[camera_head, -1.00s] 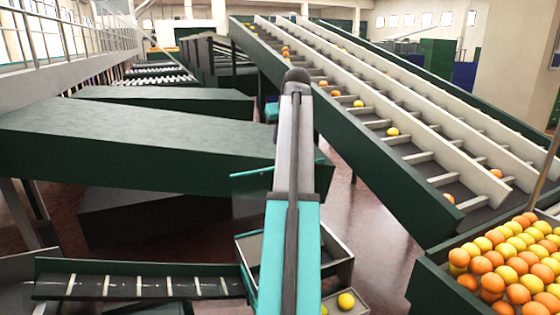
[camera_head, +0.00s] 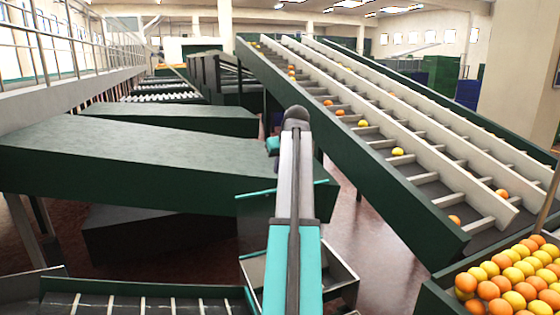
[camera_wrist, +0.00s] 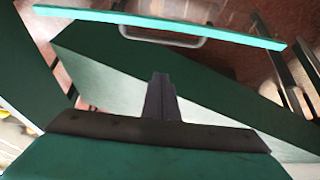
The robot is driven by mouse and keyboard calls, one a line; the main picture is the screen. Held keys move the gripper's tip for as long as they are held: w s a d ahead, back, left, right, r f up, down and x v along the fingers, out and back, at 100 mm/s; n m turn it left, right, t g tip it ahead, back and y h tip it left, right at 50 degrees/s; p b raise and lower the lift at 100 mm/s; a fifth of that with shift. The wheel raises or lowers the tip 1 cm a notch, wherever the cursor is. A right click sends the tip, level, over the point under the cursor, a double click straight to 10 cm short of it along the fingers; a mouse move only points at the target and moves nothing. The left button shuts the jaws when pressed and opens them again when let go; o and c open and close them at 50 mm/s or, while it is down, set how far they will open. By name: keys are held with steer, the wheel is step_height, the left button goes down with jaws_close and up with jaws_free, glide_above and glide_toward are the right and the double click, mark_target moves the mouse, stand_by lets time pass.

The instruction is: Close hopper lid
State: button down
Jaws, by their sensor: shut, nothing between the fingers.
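The hopper (camera_head: 344,272) is an open grey metal box at lower centre in the head view, partly hidden by my arm. The hopper lid, a panel with a teal edge (camera_head: 254,196), stands raised above its far side. The teal edge and a grey handle (camera_wrist: 160,40) cross the top of the wrist view. My gripper (camera_wrist: 162,84) is shut and empty, its dark fingers pointing up toward the handle in the picture, with a gap between. My gripper is hidden in the head view.
A sloping conveyor (camera_head: 370,190) with scattered oranges rises at right. A crate of oranges and yellow fruit (camera_head: 515,280) is at lower right. A large green-sided machine (camera_head: 150,165) fills the left. A slatted conveyor (camera_head: 130,303) lies lower left. Reddish floor shows between.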

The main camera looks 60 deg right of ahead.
steer(key=shift+s+a+f+p, duration=0.1)
steer(key=shift+s+f+p, duration=0.05)
steer(key=shift+f+p, duration=0.65)
steer(key=shift+s+a+f+p, duration=0.1)
steer(key=shift+f+p, duration=0.55)
steer(key=shift+f, duration=0.3)
steer(key=shift+s+a+f+p, duration=0.1)
steer(key=shift+s+f+p, duration=0.05)
steer(key=shift+f+p, duration=0.65)
steer(key=shift+f, duration=0.1)
steer(key=shift+s+a+b, duration=0.1)
steer(key=shift+a+b, duration=0.05)
steer(key=shift+b, duration=0.2)
